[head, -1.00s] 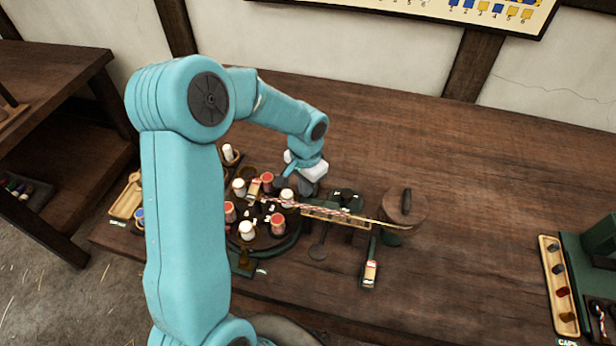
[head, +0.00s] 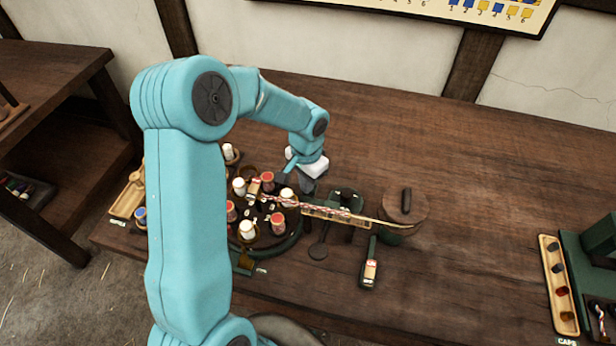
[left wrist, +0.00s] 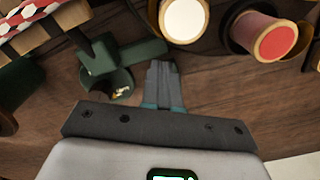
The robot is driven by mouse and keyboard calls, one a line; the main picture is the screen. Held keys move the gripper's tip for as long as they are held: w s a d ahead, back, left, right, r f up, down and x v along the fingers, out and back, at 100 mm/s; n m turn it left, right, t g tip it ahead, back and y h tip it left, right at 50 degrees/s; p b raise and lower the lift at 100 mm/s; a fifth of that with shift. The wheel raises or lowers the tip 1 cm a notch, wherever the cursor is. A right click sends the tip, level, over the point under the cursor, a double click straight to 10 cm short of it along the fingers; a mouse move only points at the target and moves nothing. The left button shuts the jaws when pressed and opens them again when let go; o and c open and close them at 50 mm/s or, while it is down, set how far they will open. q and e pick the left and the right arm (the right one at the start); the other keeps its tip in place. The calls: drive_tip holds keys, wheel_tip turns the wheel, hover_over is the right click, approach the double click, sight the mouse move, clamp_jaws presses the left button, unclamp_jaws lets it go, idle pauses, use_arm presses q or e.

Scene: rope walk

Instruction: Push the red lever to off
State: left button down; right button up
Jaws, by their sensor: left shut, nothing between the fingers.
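I cannot make out a clearly red lever in either view. A small dark green fixture (head: 346,196) stands on the bench behind the rope frame; its markings are too small to read. In the left wrist view a green fixture with a dark post (left wrist: 125,60) lies just left of the fingertips, seemingly apart from them. My left gripper (head: 308,188) points down between the round spool stand and the green fixture. Its fingers (left wrist: 162,70) are shut with nothing between them. My right gripper is not in view.
A round stand (head: 272,238) with several white and red spools is left of the gripper. A striped rope (head: 318,208) runs to a round wooden lidded pot (head: 404,208). A green piece with a cream and red label (head: 370,270) lies in front.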

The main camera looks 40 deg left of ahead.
use_arm(q)
drive_tip(key=shift+s+d, duration=0.15)
drive_tip(key=shift+s, duration=0.1)
drive_tip(key=shift+w+r+p, duration=0.1)
drive_tip(key=shift+r+p, duration=0.55)
drive_tip(key=shift+r, duration=0.3)
wheel_tip(320, 180, up, 6)
drive_tip(key=p, duration=0.4)
